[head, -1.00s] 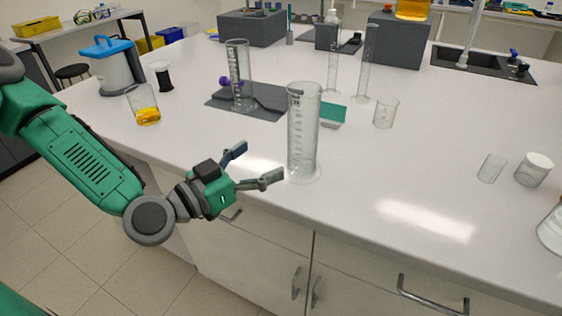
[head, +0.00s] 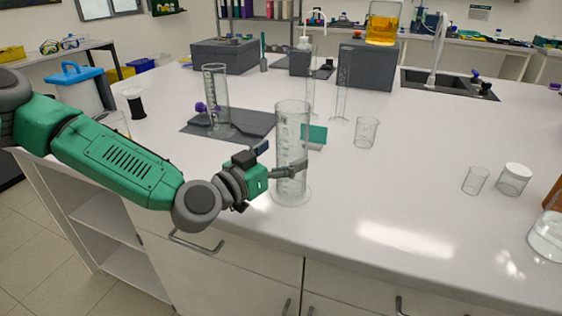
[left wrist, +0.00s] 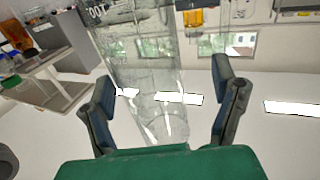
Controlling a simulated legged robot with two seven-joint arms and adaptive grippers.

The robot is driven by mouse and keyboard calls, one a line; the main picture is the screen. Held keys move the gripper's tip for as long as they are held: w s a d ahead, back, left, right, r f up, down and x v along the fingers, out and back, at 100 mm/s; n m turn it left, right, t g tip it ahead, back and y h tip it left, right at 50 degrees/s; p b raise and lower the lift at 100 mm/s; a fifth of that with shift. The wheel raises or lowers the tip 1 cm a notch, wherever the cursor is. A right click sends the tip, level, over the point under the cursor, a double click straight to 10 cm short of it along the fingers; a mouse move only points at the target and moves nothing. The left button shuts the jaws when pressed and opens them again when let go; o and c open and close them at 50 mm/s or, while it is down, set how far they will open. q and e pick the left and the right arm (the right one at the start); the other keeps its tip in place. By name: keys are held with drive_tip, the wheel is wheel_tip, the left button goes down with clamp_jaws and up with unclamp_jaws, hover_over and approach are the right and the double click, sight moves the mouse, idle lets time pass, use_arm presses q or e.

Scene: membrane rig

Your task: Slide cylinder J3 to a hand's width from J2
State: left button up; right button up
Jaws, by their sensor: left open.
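A large clear graduated cylinder (head: 292,130) stands upright near the bench's front edge. I cannot read a J2 or J3 label on any cylinder. My left gripper (head: 284,158) is at the large cylinder's middle height, one finger overlapping its outline in the head view. In the left wrist view, the cylinder (left wrist: 145,70) rises between the two spread fingers of the left gripper (left wrist: 163,90); whether either finger touches it is unclear. Another graduated cylinder (head: 215,98) stands at the grey mat. Two slim cylinders, one here (head: 343,90), stand farther back. My right gripper is not in view.
The grey mat (head: 240,133) and a teal block (head: 316,135) lie behind the large cylinder. A beaker (head: 366,132) stands to its right. A small glass (head: 475,180) and white-lidded jar (head: 514,179) are farther right. The bench front between is clear.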

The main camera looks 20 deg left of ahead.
use_arm(q)
drive_tip(key=shift+w+a+f, duration=0.1)
drive_tip(key=shift+a, duration=0.35)
drive_tip(key=shift+d, duration=0.3)
drive_tip(key=d, duration=0.2)
drive_tip(key=shift+d+r, duration=0.25)
drive_tip(key=shift+d, duration=0.15)
drive_tip(key=c, duration=1.5)
drive_tip(key=shift+o, duration=0.2)
drive_tip(key=shift+d, duration=0.15)
drive_tip(key=shift+w+a+f, duration=0.1)
drive_tip(key=shift+w+a, duration=0.25)
drive_tip(key=shift+a, duration=0.3)
drive_tip(key=shift+w+a, duration=0.4)
drive_tip(key=shift+a, duration=0.25)
drive_tip(key=shift+w+a+f, duration=0.1)
drive_tip(key=shift+w+a, duration=0.25)
drive_tip(key=shift+a, duration=0.3)
drive_tip(key=shift+w+a, duration=0.15)
drive_tip(key=shift+w+a+r, duration=0.1)
drive_tip(key=shift+w+a, duration=0.1)
drive_tip(key=shift+a, duration=0.1)
drive_tip(key=w+a+b, duration=0.2)
drive_tip(key=w+a, duration=0.2)
drive_tip(key=a, duration=0.2)
drive_tip(key=shift+w+a+f, duration=0.2)
drive_tip(key=shift+f, duration=0.05)
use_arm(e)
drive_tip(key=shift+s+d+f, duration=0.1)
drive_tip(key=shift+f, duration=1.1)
